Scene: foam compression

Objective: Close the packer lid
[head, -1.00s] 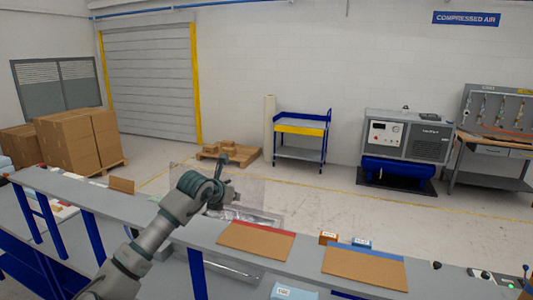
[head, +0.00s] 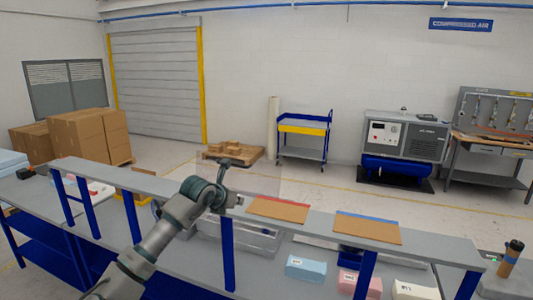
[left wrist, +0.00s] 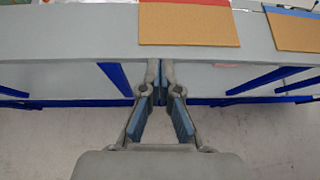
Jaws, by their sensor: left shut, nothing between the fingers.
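A clear, see-through panel that looks like the packer lid (head: 268,180) stands raised behind my left gripper in the head view. Its edges are faint. Below the shelf, a clear-walled box that looks like the packer (head: 262,240) sits on the bench, partly hidden by the shelf and a blue post. My left gripper (head: 238,200) is at the shelf, just left of the red-edged board. In the left wrist view its fingers (left wrist: 158,82) are together and empty, over the grey shelf's near edge. I cannot tell whether it touches the panel. My right gripper is out of view.
The grey shelf (head: 320,222) on blue posts runs across above the bench. On it lie a red-edged board (head: 278,210) and a blue-edged board (head: 367,228). Blue (head: 305,267) and pink (head: 348,281) boxes are under it. A dark bottle (head: 510,256) stands far right.

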